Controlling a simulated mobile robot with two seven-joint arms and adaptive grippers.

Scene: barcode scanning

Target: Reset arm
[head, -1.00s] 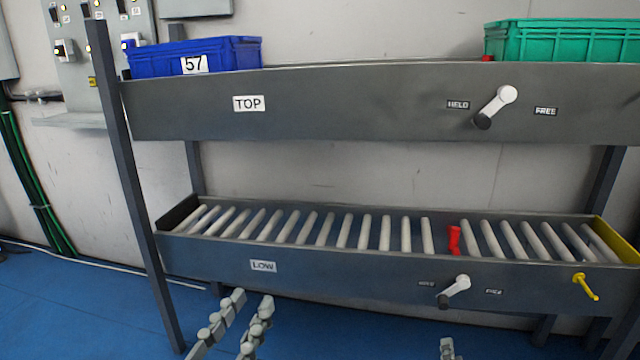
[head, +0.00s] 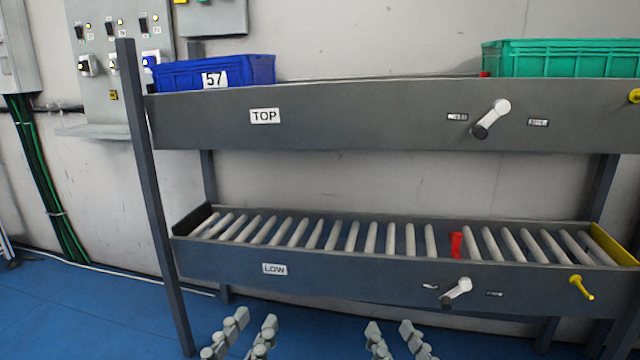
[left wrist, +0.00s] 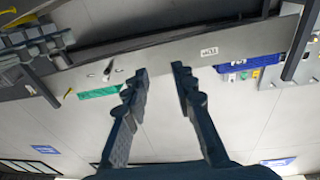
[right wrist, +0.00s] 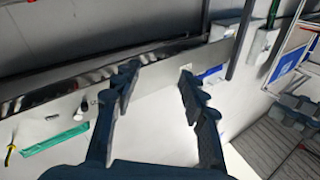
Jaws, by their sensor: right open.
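My left gripper (head: 246,328) shows at the bottom of the head view, its fingers apart and nothing between them. It is also open and empty in the left wrist view (left wrist: 158,82). My right gripper (head: 392,332) is to its right, also open and empty, and shows with spread fingers in the right wrist view (right wrist: 160,80). Both grippers appear below and in front of the two-level rack, touching nothing that I can see.
The rack has a TOP level (head: 350,118) and a LOW roller level (head: 340,275), each with a lever. A blue crate numbered 57 (head: 245,72) and a green crate (head: 560,62) sit on top. Control boxes (head: 120,70) hang on the wall at left. Blue floor is clear at lower left.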

